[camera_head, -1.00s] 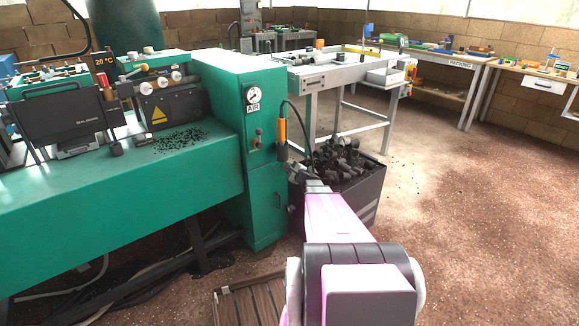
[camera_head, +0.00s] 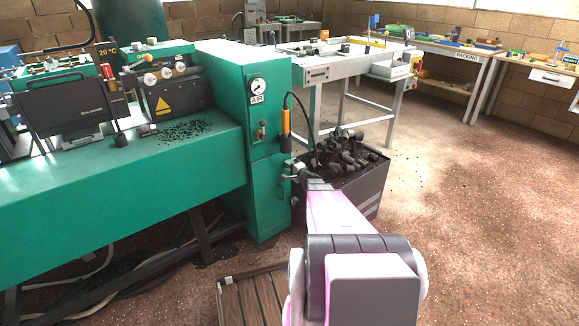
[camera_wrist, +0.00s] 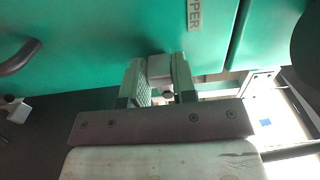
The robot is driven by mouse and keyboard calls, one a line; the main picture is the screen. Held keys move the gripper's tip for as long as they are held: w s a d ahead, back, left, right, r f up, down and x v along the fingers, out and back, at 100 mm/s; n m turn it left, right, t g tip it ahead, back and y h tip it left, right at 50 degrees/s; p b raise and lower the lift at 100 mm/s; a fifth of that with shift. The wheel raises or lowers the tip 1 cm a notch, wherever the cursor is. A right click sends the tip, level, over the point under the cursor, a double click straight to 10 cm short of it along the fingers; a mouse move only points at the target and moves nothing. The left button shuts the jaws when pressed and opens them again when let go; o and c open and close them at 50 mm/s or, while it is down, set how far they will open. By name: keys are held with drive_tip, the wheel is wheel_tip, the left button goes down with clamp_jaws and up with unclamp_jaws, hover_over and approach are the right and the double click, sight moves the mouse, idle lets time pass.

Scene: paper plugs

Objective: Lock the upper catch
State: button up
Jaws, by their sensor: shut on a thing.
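The upper catch (camera_wrist: 159,68) is a small grey block on the green cabinet face, beside a label ending in "PPER" (camera_wrist: 194,14). In the wrist view my gripper (camera_wrist: 160,80) has one finger on each side of the catch and is shut on it. A small dark round part shows between the fingers. In the head view my gripper (camera_head: 291,170) is at the right edge of the green cabinet (camera_head: 268,195), low beside the hanging orange-handled tool. The catch itself is too small and covered to make out there.
A dark bin (camera_head: 362,188) full of black pieces stands just right of my gripper. The orange-handled tool (camera_head: 286,122) hangs on its cable above. In the wrist view a dark curved handle (camera_wrist: 20,57) is at left. Open floor lies to the right.

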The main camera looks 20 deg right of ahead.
drive_tip(key=shift+f, duration=0.1)
idle(0.3)
drive_tip(key=o, duration=0.9)
drive_tip(key=v, duration=1)
drive_tip(key=shift+s+d, duration=0.15)
drive_tip(key=shift+s, duration=0.25)
